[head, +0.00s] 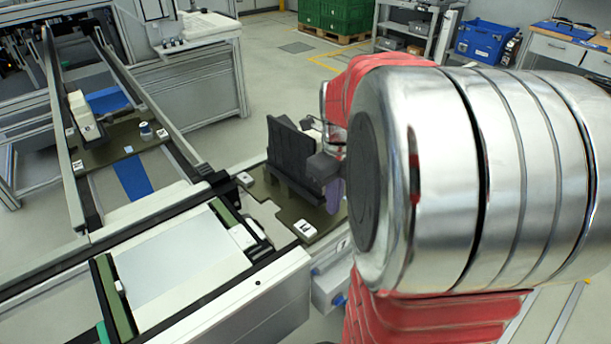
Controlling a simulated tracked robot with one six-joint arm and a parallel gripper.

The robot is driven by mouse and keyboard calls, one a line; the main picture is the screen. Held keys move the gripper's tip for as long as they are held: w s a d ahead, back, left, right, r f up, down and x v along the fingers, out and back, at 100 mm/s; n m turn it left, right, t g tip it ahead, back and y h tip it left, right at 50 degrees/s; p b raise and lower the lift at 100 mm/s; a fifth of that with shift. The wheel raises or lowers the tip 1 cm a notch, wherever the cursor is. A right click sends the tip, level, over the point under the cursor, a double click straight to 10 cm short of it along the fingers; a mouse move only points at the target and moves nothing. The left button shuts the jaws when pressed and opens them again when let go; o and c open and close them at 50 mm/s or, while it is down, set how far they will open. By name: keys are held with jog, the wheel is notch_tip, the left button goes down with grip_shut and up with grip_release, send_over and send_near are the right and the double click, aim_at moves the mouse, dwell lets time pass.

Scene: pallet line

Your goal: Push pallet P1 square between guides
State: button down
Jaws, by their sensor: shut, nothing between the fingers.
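One dark olive pallet (283,208) lies at the near end of the line, in the middle of the head view. It carries a black upright fixture (288,152) and small white blocks at its corners. A second olive pallet (112,148) lies between the rails further left. I cannot read a label that tells which is P1. My gripper (330,180) is shut and empty, at the right side of the nearer pallet, close to the black fixture. My arm hides much of it and the pallet's right edge. I cannot tell whether it touches the pallet.
Long rails (147,103) run back at the left, with a blue strip (132,178) between them. A light flat panel (180,265) lies left of the nearer pallet. A white-topped bench (205,30) stands behind. Green crates (335,14) stand far back, across open floor.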

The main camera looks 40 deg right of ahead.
jog(key=shift+w, duration=1.3)
dwell(0.6)
jog(key=shift+r, duration=0.15)
dwell(0.4)
jog(key=s+r, duration=0.4)
jog(key=s, duration=0.1)
jog(key=shift+s+r, duration=0.15)
jog(key=shift+r, duration=0.2)
dwell(0.5)
dwell(0.5)
